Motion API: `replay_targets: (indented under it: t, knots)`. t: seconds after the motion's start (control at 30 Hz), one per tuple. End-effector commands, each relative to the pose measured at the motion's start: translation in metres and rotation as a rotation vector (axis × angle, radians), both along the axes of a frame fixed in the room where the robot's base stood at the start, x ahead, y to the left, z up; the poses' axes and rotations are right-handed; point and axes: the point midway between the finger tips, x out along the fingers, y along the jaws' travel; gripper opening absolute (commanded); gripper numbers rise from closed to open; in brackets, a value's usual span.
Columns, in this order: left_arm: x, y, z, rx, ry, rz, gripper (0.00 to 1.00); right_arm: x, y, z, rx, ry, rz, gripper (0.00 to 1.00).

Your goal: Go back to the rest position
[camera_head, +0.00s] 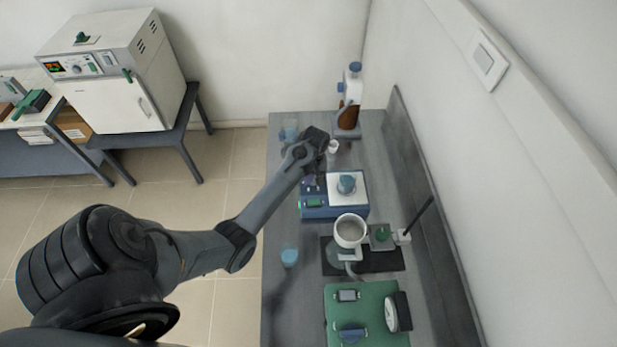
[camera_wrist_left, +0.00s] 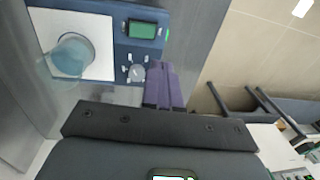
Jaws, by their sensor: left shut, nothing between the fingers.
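My left arm reaches in from the left over the bench in the head view. Its gripper (camera_head: 312,182) is partly hidden behind the wrist, above the left side of the blue bench device. In the left wrist view the purple fingers (camera_wrist_left: 161,68) are together and empty, beside the device's knob. The blue device (camera_wrist_left: 108,14) has a green screen and a white plate with a bluish round vessel (camera_wrist_left: 72,56) on it. The device also shows in the head view (camera_head: 335,212). My right gripper is in neither view.
The grey bench (camera_head: 285,325) runs along the right wall. A furnace (camera_head: 115,95) stands at the far left, with open floor between.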

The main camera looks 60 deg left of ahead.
Motion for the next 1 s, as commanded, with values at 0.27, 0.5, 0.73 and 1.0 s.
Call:
replay_targets:
  t: [0.27,0.5,0.73,1.0]
  knots:
    - [-0.001,0.001,0.006,0.0,0.0,0.0,0.0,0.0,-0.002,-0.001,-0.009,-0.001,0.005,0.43]
    - [-0.001,0.001,0.006,0.0,0.0,0.0,0.0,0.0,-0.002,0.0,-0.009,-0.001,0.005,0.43]
    - [-0.016,0.0,-0.007,-0.001,0.03,0.0,0.0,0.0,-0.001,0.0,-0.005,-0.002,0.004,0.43]
    - [-0.119,-0.031,-0.072,0.024,0.214,-0.091,0.0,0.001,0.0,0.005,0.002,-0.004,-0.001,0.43]
